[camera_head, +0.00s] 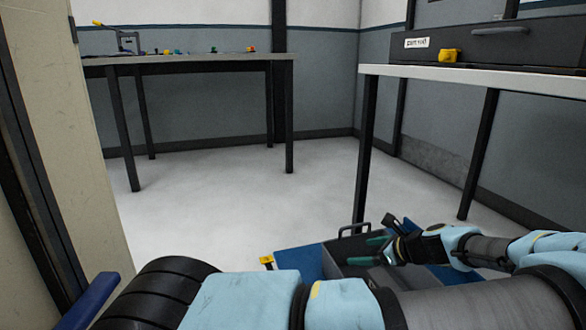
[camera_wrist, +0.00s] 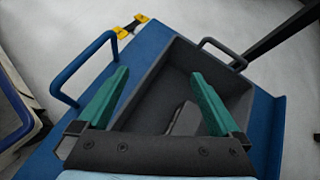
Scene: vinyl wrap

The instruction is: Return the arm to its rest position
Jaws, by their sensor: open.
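My gripper (camera_head: 372,251) is at the lower right of the head view, at the end of my light-blue arm. In the wrist view its two green fingers (camera_wrist: 160,98) stand wide apart with nothing between them. It is over a dark grey open bin (camera_wrist: 181,62) that sits on a blue tray or platform (camera_wrist: 150,42). The bin also shows in the head view (camera_head: 333,268), partly hidden by my arm. A grey piece (camera_wrist: 187,118) shows inside the bin; I cannot tell what it is.
A table (camera_head: 180,58) with several small coloured items stands at the back left. A bench (camera_head: 470,78) at the right holds a dark toolbox (camera_head: 540,42) and a yellow object (camera_head: 449,56). A light door frame (camera_head: 65,130) is at the left. The floor between is clear.

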